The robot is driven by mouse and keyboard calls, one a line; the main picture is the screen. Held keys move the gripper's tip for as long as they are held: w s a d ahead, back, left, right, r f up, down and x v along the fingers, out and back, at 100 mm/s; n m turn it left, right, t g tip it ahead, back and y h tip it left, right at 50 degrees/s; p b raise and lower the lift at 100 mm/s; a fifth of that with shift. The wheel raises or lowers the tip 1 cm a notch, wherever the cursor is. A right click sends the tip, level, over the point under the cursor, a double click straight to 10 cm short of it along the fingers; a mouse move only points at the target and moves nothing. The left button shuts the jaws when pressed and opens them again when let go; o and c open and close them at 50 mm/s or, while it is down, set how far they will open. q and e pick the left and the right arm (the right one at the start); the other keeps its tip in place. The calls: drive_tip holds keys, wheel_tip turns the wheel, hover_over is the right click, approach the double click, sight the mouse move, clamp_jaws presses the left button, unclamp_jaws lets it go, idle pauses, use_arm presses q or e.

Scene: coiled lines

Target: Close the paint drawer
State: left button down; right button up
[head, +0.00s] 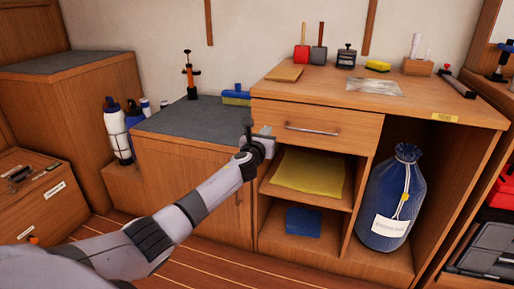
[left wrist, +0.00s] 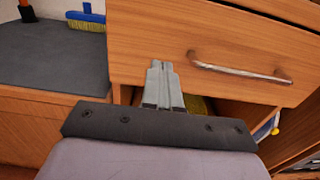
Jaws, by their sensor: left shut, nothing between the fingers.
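The drawer (head: 335,124) is a wooden front with a metal bar handle (head: 312,130), under the top of the wooden workbench. It also fills the upper part of the left wrist view (left wrist: 170,35), with the handle (left wrist: 238,69) to the right of my fingers. No label shows on it, and I cannot tell how far it stands out. My left gripper (head: 263,134) is shut and empty at the drawer's left end. In the left wrist view its fingertips (left wrist: 160,66) overlap the drawer's lower left part; I cannot tell whether they touch. My right gripper is out of view.
Open shelves below hold a yellow cloth (head: 309,170) and a blue box (head: 303,222). A blue bag (head: 390,200) stands in the right bay. A lower grey-topped cabinet (head: 190,122) with a blue brush (head: 236,95) is on the left. Tools stand on the workbench top (head: 330,85).

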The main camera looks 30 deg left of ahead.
use_arm(q)
drive_tip(key=p+v, duration=0.3)
drive_tip(key=v, duration=0.5)
drive_tip(key=shift+s, duration=0.4)
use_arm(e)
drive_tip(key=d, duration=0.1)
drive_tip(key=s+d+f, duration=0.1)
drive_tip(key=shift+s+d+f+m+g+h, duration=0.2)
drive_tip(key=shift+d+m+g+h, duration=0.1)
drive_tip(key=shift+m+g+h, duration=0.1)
use_arm(q)
drive_tip(key=shift+d+f, duration=0.1)
drive_tip(key=shift+f, duration=0.05)
